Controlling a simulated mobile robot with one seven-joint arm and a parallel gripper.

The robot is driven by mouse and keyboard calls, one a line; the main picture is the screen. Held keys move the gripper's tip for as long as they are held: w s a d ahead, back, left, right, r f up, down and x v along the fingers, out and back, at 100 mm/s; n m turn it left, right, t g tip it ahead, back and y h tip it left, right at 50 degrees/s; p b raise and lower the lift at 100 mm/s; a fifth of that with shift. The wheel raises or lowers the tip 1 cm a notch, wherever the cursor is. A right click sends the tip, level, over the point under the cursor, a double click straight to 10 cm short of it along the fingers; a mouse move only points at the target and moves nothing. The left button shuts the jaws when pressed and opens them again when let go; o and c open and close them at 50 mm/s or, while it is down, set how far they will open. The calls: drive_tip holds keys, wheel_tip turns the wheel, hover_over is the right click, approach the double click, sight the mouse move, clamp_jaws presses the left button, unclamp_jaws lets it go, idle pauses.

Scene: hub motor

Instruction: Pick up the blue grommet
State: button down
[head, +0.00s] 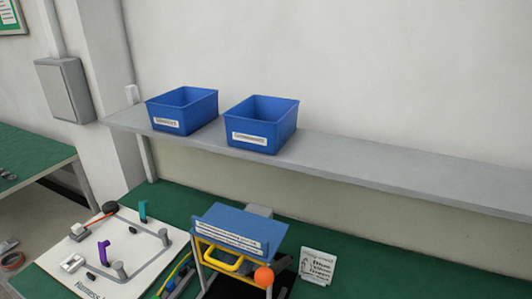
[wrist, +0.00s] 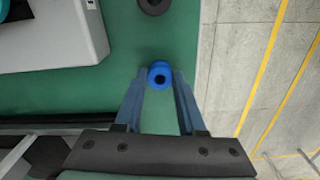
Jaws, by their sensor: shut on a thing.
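The blue grommet (wrist: 160,72) shows in the wrist view as a small round blue piece with a dark hole in its middle. It sits between the fingertips of my gripper (wrist: 161,84), which is shut on it. Green surface lies behind and below it, near the edge of the bench. I cannot tell from this view whether the grommet is touching the surface. I cannot make out the grommet or the gripper in the head view.
A dark ring (wrist: 154,3) lies on the green bench (wrist: 130,45) beyond the grommet. A grey box (wrist: 60,35) stands to the left. Grey floor with yellow lines is at the right. Two blue bins (head: 182,109) (head: 261,124) stand on a grey shelf (head: 350,163).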

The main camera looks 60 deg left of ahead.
wheel_tip(320, 180, up, 10)
idle(0.5)
drive_tip(key=shift+w, duration=0.1)
idle(0.5)
